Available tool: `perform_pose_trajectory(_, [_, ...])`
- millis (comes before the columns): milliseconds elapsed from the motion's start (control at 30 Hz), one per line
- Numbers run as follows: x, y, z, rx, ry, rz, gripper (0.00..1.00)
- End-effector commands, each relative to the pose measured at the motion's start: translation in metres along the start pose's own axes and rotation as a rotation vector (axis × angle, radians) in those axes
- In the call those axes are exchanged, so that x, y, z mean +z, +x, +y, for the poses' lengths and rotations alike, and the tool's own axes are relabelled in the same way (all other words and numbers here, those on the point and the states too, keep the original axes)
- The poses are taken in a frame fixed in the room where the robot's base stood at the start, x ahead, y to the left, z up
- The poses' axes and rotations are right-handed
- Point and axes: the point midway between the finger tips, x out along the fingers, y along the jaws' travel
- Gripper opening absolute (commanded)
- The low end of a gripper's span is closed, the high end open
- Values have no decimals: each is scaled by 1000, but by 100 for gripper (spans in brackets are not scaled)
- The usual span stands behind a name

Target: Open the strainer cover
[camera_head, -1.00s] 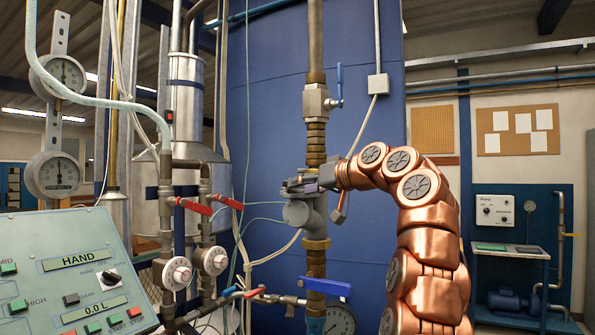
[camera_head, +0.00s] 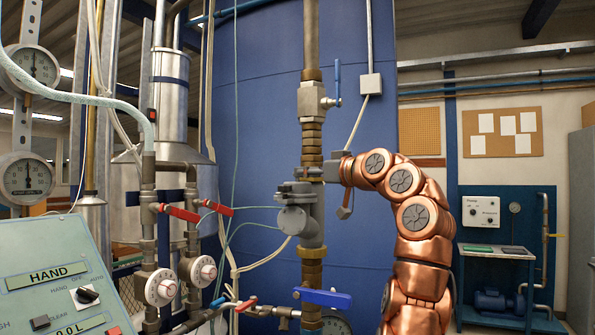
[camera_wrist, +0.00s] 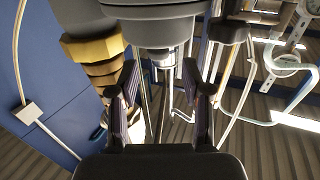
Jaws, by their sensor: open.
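The grey strainer (camera_head: 312,232) sits on the vertical pipe in the head view, with a round grey port facing front left. Its flat grey cover (camera_head: 293,198) lies level across the top; I cannot tell whether it is fully seated. My gripper (camera_head: 309,173) is just above the cover, at the right side of the pipe, and its fingers are partly hard to make out. In the wrist view my gripper (camera_wrist: 161,78) is open, with two dark fingers spread apart and nothing between them. A grey round part of the strainer (camera_wrist: 152,32) is beyond the fingertips.
A blue-handled valve (camera_head: 318,101) is above the strainer and a blue lever (camera_head: 322,298) below it. Red-handled valves (camera_head: 180,212) and thin hoses are to the left. The control panel (camera_head: 55,290) fills the lower left. A blue tank (camera_head: 265,120) stands behind.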

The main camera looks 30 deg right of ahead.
Motion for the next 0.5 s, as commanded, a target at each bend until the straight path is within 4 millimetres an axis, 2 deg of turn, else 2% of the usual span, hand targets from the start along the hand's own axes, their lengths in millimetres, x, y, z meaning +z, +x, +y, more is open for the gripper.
perform_pose_trajectory(300, [-1, 44, 2, 1, 3, -3, 48])
perform_pose_trajectory(500, [0, 50, 4, 6, 2, 1, 48])
